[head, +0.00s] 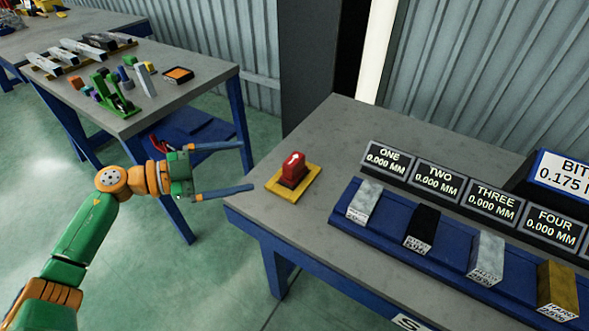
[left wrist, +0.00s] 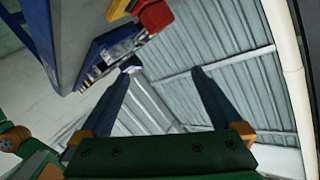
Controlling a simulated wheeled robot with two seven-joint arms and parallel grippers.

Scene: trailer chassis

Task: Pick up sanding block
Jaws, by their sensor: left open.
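A red block with a white arrow on top, which looks like the sanding block (head: 293,168), sits on a yellow pad (head: 310,180) near the left corner of the grey bench. My left gripper (head: 247,166) is open and empty, its blue fingers pointing right toward the red block, apart from it. In the left wrist view the red block (left wrist: 156,15) shows at the top edge, partly cut off, beyond the fingers of the left gripper (left wrist: 165,71). My right gripper is out of view.
A blue rack (head: 345,222) with several labelled blocks lies on the bench (head: 340,130), right of the red block. Display signs (head: 388,162) stand behind it. Another table (head: 190,90) with tools and parts is at the back left.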

